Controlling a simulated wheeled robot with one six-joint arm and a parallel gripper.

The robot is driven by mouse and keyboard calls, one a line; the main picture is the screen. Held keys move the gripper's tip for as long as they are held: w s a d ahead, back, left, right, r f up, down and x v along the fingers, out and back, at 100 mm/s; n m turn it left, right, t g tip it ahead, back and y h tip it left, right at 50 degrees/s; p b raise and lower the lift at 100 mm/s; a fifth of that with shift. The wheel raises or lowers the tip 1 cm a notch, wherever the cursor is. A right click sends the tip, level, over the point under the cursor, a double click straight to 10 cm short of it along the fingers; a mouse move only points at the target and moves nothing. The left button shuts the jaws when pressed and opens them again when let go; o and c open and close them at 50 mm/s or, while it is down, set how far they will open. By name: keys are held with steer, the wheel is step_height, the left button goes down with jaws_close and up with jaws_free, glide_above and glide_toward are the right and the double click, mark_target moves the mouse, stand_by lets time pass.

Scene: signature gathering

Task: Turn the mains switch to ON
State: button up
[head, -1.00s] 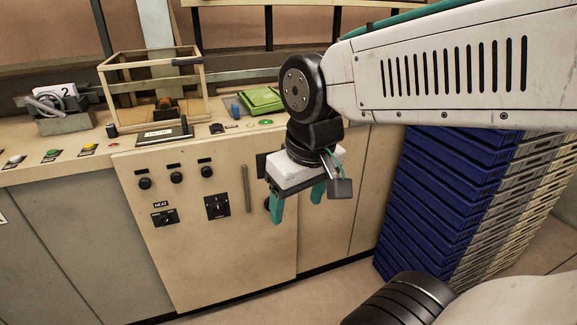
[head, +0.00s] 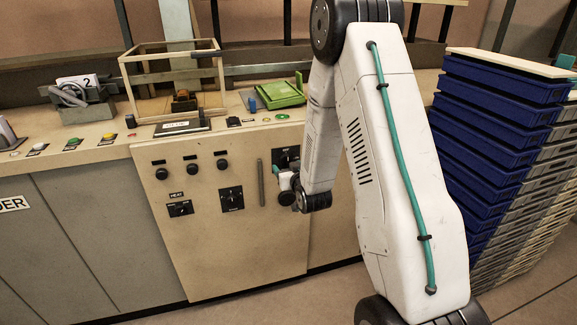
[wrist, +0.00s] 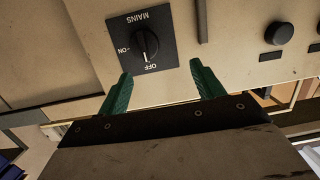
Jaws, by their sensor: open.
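The mains switch (wrist: 147,40) is a round black knob on a square black plate marked MAINS, ON and OFF, seen upside down in the wrist view. Its pale pointer line appears directed at OFF. My gripper (wrist: 161,72) is open and empty. Its two green fingers point at the panel, and the switch shows between and beyond their tips, with no visible contact. In the head view the plate (head: 285,155) is partly hidden by my arm, and my gripper (head: 284,182) is just below it, mostly hidden by my wrist.
The cream panel (head: 220,250) also carries a HEAT switch (head: 180,209), another black rotary switch (head: 231,199), several round knobs and a vertical handle (head: 261,182) left of my gripper. Blue trays (head: 495,130) are stacked at the right. A wooden frame (head: 170,80) stands on the counter.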

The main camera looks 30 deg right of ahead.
mark_target(287, 161)
steer(key=w+d+f+t+h, duration=0.1)
steer(key=w+d+f, duration=0.2)
steer(key=w, duration=0.3)
steer(key=shift+d+f+t, duration=0.2)
steer(key=shift+d+t, duration=0.2)
steer(key=shift+d, duration=0.1)
steer(key=c, duration=1)
